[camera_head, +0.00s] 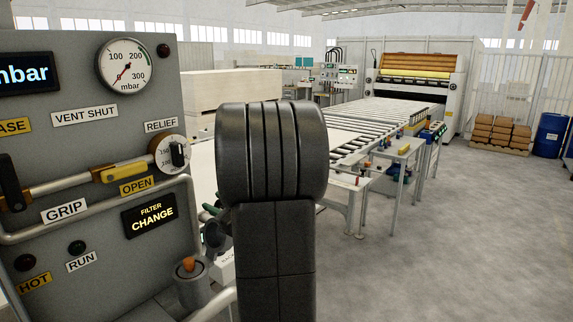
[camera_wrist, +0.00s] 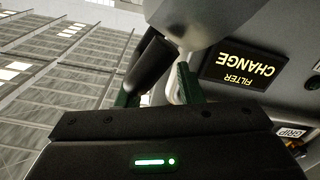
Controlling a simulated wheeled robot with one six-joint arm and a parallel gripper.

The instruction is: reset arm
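My gripper (camera_wrist: 158,88) is seen from behind in the wrist view, with a black body and two green fingers apart. A dark rounded handle-like part (camera_wrist: 152,62) shows between and beyond the fingers; whether they touch it is unclear. In the head view my gripper is mostly hidden behind my black arm, with a bit of green (camera_head: 211,209) showing left of the arm. It is close to the grey control panel (camera_head: 85,120). The panel's lit FILTER CHANGE display (camera_head: 150,216) also shows upside down in the wrist view (camera_wrist: 238,68).
The panel carries a pressure gauge (camera_head: 125,66), a RELIEF knob (camera_head: 172,154) and a yellow sliding handle (camera_head: 122,171). An orange-topped post (camera_head: 188,266) stands low beside it. A roller conveyor (camera_head: 375,122) runs behind. Open floor (camera_head: 465,230) lies right.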

